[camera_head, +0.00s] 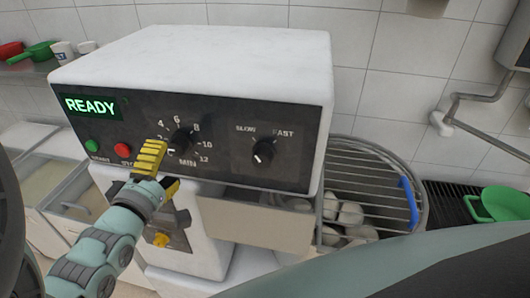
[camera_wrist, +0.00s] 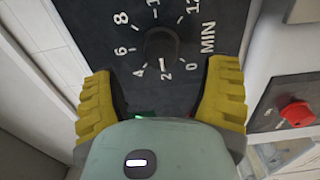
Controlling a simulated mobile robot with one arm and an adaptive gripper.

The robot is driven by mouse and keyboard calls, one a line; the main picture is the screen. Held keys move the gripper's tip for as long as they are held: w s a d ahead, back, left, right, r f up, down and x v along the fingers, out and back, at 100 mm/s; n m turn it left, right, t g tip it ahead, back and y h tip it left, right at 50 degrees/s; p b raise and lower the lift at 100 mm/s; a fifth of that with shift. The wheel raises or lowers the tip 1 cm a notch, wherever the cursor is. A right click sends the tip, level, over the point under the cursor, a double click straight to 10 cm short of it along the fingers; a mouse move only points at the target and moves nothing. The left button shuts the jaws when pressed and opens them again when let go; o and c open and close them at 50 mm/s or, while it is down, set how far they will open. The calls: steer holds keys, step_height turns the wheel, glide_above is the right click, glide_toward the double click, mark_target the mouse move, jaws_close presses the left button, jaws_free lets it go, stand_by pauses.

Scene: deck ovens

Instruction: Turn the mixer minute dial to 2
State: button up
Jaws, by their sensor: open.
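The black minute dial (camera_head: 181,140) sits on the mixer's dark control panel, in a ring of numbers up to 12 marked MIN. My gripper (camera_head: 150,160) is at the panel, just left of and below the dial, and hides part of the lower-left numbers. In the wrist view the dial (camera_wrist: 161,44) lies ahead, between the lines of the two yellow fingers (camera_wrist: 160,88). The fingers are wide apart with nothing between them. A short white mark shows by the 2; I cannot tell if it is the dial's pointer.
The SLOW/FAST dial (camera_head: 263,150) is to the right. A green button (camera_head: 92,146) and a red button (camera_head: 122,150) are at left, under a READY display (camera_head: 91,105). A wire guard (camera_head: 370,180) stands right. A red knob (camera_wrist: 298,113) shows in the wrist view.

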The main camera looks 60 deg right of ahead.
steer(key=shift+v, duration=0.85)
